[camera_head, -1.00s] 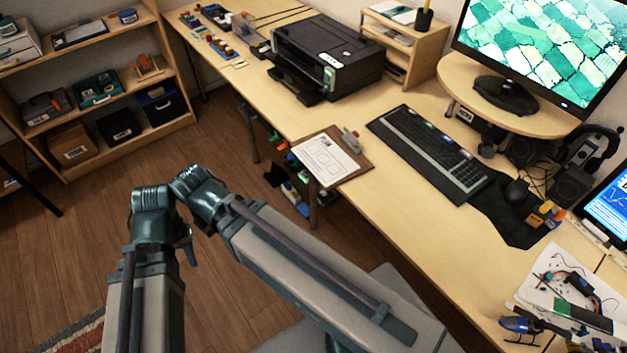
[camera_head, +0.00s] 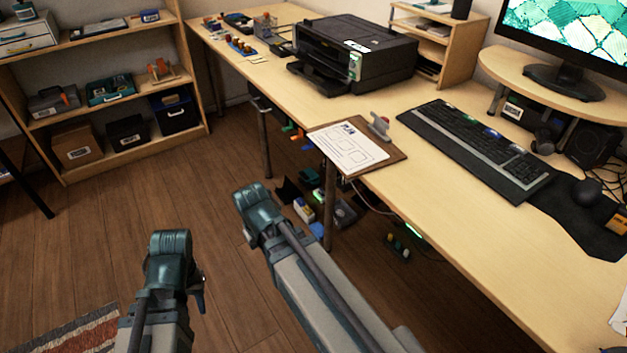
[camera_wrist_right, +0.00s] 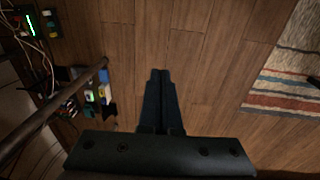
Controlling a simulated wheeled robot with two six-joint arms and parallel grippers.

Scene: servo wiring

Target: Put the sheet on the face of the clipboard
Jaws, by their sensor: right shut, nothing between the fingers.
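The white sheet (camera_head: 347,147), printed with boxes, lies on the board's face, with brown showing along the right side. It looks flat; I cannot tell whether the clip holds it. My left gripper (camera_head: 201,293) is low at the left, over the floor, away from the clipboard; its fingers are too small and hidden to read. My right gripper (camera_wrist_right: 160,76) is shut and empty in the right wrist view, pointing at the floor.
The desk holds a black printer (camera_head: 345,58) behind the clipboard and a keyboard (camera_head: 475,148) to its right. A shelf (camera_head: 135,75) stands at the back left. Cables and small items (camera_head: 320,200) lie under the desk. The wooden floor at the left is open.

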